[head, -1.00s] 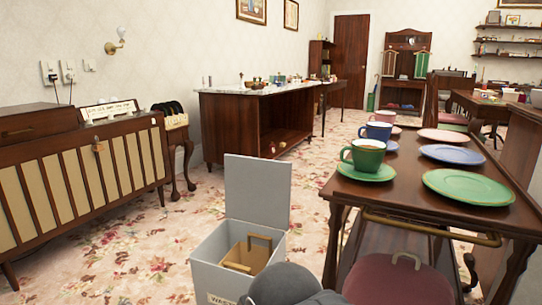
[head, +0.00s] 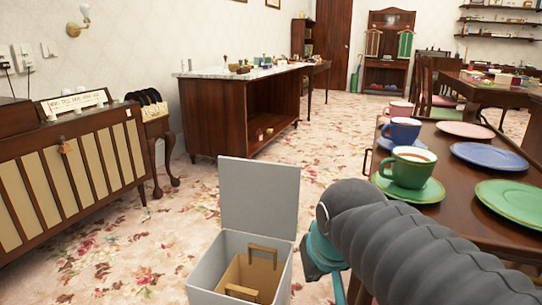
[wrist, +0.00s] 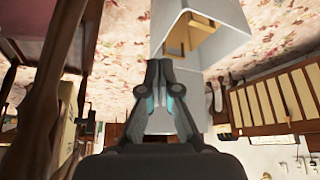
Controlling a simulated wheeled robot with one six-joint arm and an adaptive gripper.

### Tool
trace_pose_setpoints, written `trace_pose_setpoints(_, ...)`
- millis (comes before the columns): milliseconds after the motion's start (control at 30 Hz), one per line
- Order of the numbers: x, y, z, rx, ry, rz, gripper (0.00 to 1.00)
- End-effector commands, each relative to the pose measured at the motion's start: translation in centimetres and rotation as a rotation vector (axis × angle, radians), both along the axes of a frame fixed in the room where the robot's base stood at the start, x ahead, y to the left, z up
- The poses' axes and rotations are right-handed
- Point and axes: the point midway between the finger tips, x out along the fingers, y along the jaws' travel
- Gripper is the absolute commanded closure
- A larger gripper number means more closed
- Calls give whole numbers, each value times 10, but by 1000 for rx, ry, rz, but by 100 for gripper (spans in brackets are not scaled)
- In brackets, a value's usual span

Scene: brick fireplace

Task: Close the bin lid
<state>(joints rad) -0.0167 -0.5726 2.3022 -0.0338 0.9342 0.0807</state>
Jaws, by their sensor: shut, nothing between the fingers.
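The grey bin (head: 208,268) stands on the floor with its flat lid (head: 260,195) open and upright at the back. A tan box-like piece with a handle (head: 258,270) shows inside. In the wrist view the bin (wrist: 228,22) is at the top, and the grey panel behind my fingers seems to be the lid (wrist: 190,112). My gripper (wrist: 161,62) is shut and empty, its fingertips near the bin opening in that view. In the head view my gripper (head: 322,258) is right of the bin, partly hidden by my arm; contact cannot be told.
A wooden trolley (head: 455,215) with cups and plates stands close on the right beside my arm. A slatted cabinet (head: 75,185) is on the left, and a marble-topped counter (head: 235,115) is behind. Flowered carpet (head: 130,235) is clear left of the bin.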

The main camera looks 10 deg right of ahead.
Motion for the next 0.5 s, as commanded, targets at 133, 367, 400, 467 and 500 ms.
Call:
trace_pose_setpoints(133, 51, -1, 46, 3, 12, -41, 100)
trace_pose_setpoints(367, 130, -3, 93, 4, 22, -109, 100)
trace_pose_setpoints(400, 144, -3, 99, 4, 24, -120, 100)
trace_pose_setpoints(467, 165, -3, 109, 5, 26, -140, 100)
trace_pose_setpoints(500, 179, -3, 114, 5, 28, -150, 100)
